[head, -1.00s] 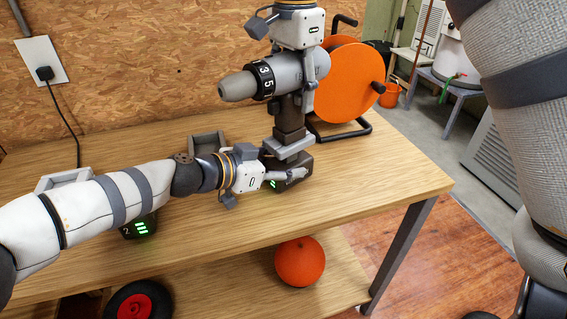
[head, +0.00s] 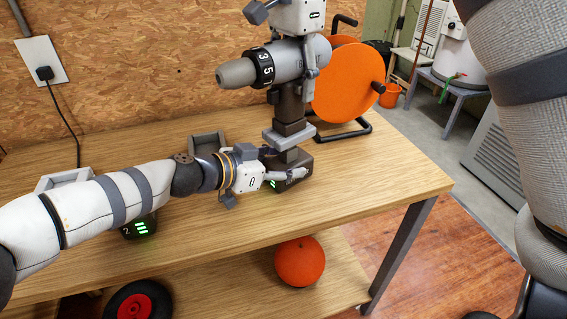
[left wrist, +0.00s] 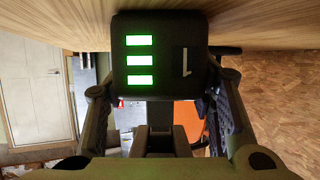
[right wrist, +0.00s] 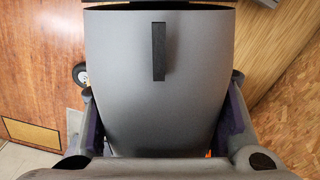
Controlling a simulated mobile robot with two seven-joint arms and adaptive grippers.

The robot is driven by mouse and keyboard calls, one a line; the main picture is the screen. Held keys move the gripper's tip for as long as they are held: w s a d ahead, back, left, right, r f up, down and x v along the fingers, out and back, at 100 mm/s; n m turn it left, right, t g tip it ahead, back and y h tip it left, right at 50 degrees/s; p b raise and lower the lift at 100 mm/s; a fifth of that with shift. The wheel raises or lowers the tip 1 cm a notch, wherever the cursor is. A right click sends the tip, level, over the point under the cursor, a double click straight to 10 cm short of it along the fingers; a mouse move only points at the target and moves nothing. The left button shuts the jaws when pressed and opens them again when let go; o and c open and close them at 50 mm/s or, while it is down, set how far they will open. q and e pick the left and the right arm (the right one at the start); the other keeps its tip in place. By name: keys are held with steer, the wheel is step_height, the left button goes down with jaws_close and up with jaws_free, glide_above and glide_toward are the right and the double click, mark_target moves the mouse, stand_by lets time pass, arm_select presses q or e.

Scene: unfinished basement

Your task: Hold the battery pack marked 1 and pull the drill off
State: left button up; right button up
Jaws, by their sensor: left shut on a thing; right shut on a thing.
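The battery pack marked 1 (head: 291,168) stands on the workbench (head: 390,185); its three lit green bars and the 1 show in the left wrist view (left wrist: 160,55). My left gripper (head: 283,170) is shut on it, one finger along each side. The grey drill (head: 287,62) is upright above it, snout to the left. My right gripper (head: 302,60) comes from above and is shut on the drill's housing, which fills the right wrist view (right wrist: 160,80). A dark stem shows between the drill's grey foot (head: 288,136) and the pack; I cannot tell whether its top is still inside the foot.
A second battery pack, marked 2 (head: 140,227), is under my left forearm. A grey tray-like holder (head: 207,140) and a pale one (head: 62,180) are behind my arm. An orange cable reel (head: 350,85) stands behind the drill. The bench's right end is clear.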

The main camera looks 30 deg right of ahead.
arm_select(q)
steer(key=shift+s+f, duration=0.1)
steer(key=shift+s, duration=0.05)
steer(key=o, duration=1.4)
steer(key=shift+a+r, duration=0.3)
steer(key=shift+a, duration=0.2)
steer(key=v, duration=1.1)
steer(key=shift+f, duration=0.1)
